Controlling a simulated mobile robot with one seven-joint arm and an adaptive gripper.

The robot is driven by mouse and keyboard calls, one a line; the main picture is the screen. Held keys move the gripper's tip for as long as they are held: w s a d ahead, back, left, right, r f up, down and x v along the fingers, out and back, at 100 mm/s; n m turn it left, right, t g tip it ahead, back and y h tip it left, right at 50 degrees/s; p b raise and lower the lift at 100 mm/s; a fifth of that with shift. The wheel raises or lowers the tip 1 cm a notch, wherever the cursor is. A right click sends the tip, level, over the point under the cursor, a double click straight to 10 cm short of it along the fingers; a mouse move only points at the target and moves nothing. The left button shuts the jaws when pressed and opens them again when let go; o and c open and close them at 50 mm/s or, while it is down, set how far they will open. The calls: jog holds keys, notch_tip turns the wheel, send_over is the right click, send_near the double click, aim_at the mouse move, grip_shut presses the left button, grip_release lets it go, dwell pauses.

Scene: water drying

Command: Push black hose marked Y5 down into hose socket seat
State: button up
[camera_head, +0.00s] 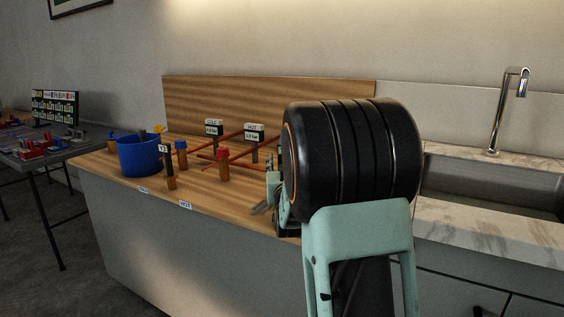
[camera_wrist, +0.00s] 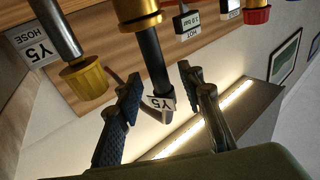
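In the upside-down wrist view, a black hose (camera_wrist: 151,65) with a white Y5 tag (camera_wrist: 161,102) stands in a brass collar (camera_wrist: 140,22), which I take as the socket seat. How deep it sits is not clear. My gripper (camera_wrist: 159,72) is open, with one dark finger on each side of the hose in the picture. Gaps show beside the hose; I cannot tell how far it reaches between the fingers. In the head view, my arm hides most of the gripper, and I cannot make out this hose there.
A grey post with a gold cap (camera_wrist: 85,80) stands beside the hose, near a Y5 HOSE sign (camera_wrist: 33,50). Another tagged black hose (camera_head: 168,161), a blue bucket (camera_head: 138,158), a red-topped post (camera_head: 222,165) and the HOT gauge (camera_head: 254,131) stand left on the worktop.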

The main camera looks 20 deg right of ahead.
jog(key=shift+f, duration=0.3)
jog(key=v, duration=1)
jog(key=shift+s+r, duration=0.2)
jog(key=shift+r, duration=0.05)
jog(key=shift+v, duration=0.8)
